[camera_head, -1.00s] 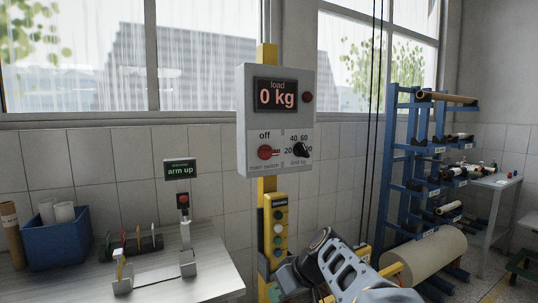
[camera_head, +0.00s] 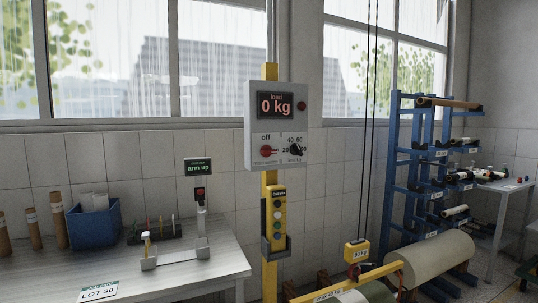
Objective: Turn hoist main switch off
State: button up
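A grey hoist control box (camera_head: 252,126) is fixed to a yellow post (camera_head: 269,285). Its display (camera_head: 275,105) reads "load 0 kg". The red main switch (camera_head: 266,151) is at the lower left of the box, below the "off" label. Its handle seems to point right, towards the label that looks like "on". A black limit knob (camera_head: 296,150) is to its right. My gripper is not in view, so whether it is open or shut is not shown.
A yellow pendant (camera_head: 279,213) with buttons hangs on the post below the box. The yellow hoist block (camera_head: 357,251) hangs from cables over a large roll (camera_head: 432,258) area at right. A workbench (camera_head: 210,265) stands at left, a blue rack (camera_head: 393,150) at right.

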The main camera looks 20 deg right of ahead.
aim_at(267, 150)
jog(key=u, duration=1.35)
jog(key=i, duration=1.05)
jog(key=z, duration=2)
